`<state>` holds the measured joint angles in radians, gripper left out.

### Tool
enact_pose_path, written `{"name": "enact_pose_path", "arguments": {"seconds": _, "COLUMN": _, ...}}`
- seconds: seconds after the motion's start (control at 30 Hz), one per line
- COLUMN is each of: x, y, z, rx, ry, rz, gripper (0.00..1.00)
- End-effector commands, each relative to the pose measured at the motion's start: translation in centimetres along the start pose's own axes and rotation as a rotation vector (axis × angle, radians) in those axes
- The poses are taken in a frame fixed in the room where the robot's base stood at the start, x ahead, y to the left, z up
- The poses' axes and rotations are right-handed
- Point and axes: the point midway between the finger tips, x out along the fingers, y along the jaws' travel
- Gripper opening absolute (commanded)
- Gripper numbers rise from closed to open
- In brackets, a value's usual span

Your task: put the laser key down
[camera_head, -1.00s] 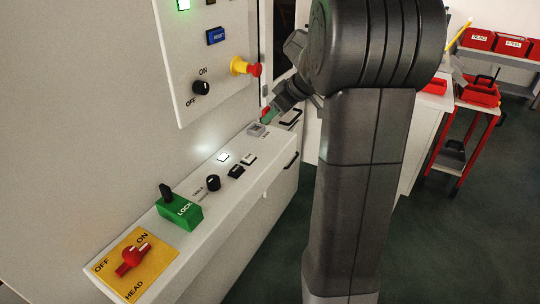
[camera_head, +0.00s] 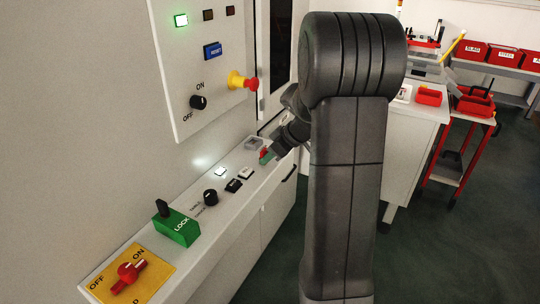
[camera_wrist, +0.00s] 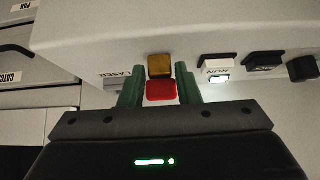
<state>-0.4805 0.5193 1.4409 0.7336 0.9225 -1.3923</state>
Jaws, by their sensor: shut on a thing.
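My gripper (camera_wrist: 159,88) has green fingers and is shut on a small red piece (camera_wrist: 161,91), which I take to be the laser key. The red piece also shows in the head view (camera_head: 264,153), at the fingertips. An amber square (camera_wrist: 160,66) lies just beyond it; I cannot tell whether it belongs to the key. A grey block (camera_head: 255,143) stands at the far end of the control ledge (camera_head: 222,203), just beyond my gripper. In the wrist view a block labelled LASER (camera_wrist: 117,79) is beside the left finger. Whether the key touches the ledge is unclear.
A lit white button (camera_head: 221,172), a dark knob (camera_head: 211,197), a green LOCK block (camera_head: 177,227) and a yellow HEAD plate (camera_head: 128,273) line the ledge. A red-yellow stop button (camera_head: 242,82) juts from the panel above. A red cart (camera_head: 450,150) stands at right.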

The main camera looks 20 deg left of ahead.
Motion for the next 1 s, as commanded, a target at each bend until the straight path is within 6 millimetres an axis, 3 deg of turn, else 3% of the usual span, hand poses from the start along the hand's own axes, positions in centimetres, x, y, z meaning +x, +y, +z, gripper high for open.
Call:
{"name": "enact_pose_path", "arguments": {"seconds": 0.07, "x": 0.3, "y": 0.0, "z": 0.2, "rx": 0.0, "ry": 0.0, "rz": 0.0, "gripper": 0.02}}
{"name": "enact_pose_path", "arguments": {"seconds": 0.1, "x": 0.2, "y": 0.0, "z": 0.2, "rx": 0.0, "ry": 0.0, "rz": 0.0, "gripper": 0.34}}
{"name": "enact_pose_path", "arguments": {"seconds": 0.2, "x": 0.1, "y": 0.0, "z": 0.1, "rx": 0.0, "ry": 0.0, "rz": 0.0, "gripper": 0.51}}
{"name": "enact_pose_path", "arguments": {"seconds": 0.63, "x": -0.6, "y": 0.1, "z": -0.1, "rx": 0.0, "ry": 0.001, "rz": 0.002, "gripper": 0.51}}
{"name": "enact_pose_path", "arguments": {"seconds": 1.0, "x": -8.4, "y": 0.1, "z": -0.1, "rx": -0.001, "ry": 0.002, "rz": 0.005, "gripper": 0.51}}
